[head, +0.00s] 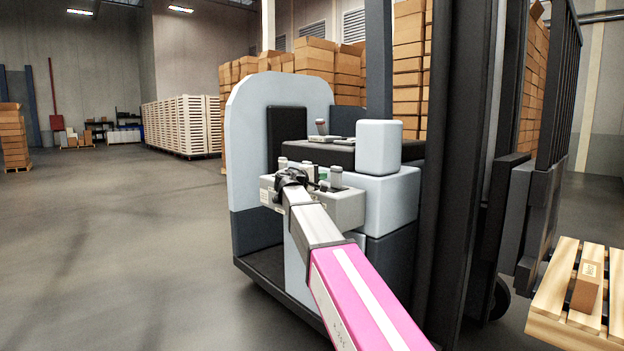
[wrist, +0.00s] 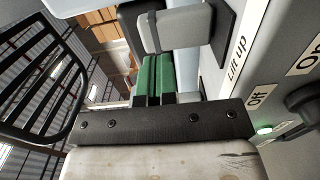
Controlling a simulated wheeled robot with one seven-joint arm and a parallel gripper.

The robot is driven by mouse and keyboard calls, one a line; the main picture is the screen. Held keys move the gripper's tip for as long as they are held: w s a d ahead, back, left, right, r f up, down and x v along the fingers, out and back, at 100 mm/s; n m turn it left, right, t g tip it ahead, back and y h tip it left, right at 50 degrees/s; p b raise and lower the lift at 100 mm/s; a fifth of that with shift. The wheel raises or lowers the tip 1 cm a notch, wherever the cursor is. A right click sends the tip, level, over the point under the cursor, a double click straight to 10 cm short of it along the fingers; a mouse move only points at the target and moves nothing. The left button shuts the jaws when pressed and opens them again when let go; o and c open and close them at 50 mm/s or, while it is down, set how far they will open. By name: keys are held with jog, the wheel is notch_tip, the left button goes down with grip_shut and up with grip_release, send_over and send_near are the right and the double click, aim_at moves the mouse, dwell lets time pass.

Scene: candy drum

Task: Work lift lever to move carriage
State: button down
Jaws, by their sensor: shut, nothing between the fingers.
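The grey control panel (head: 345,207) sits on the side of the forklift, with several short levers on top. In the wrist view my gripper (wrist: 153,75) shows green finger pads pressed together, shut and empty. A pale grey block (wrist: 172,28), perhaps a lever grip, is just beyond them; I cannot tell whether they touch. A "Lift up" label (wrist: 236,60) is on the panel beside it. The dark carriage (head: 513,212) is low on the mast, with a barred backrest (head: 560,85) above.
A wooden pallet (head: 562,322) with a small brown box (head: 587,286) is at the lower right, in front of the carriage. An "Off" label and a dark knob (wrist: 306,98) are on the panel. Open floor (head: 120,240) lies to the left.

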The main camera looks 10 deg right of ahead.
aim_at(334, 173)
jog(key=shift+x, duration=2.2)
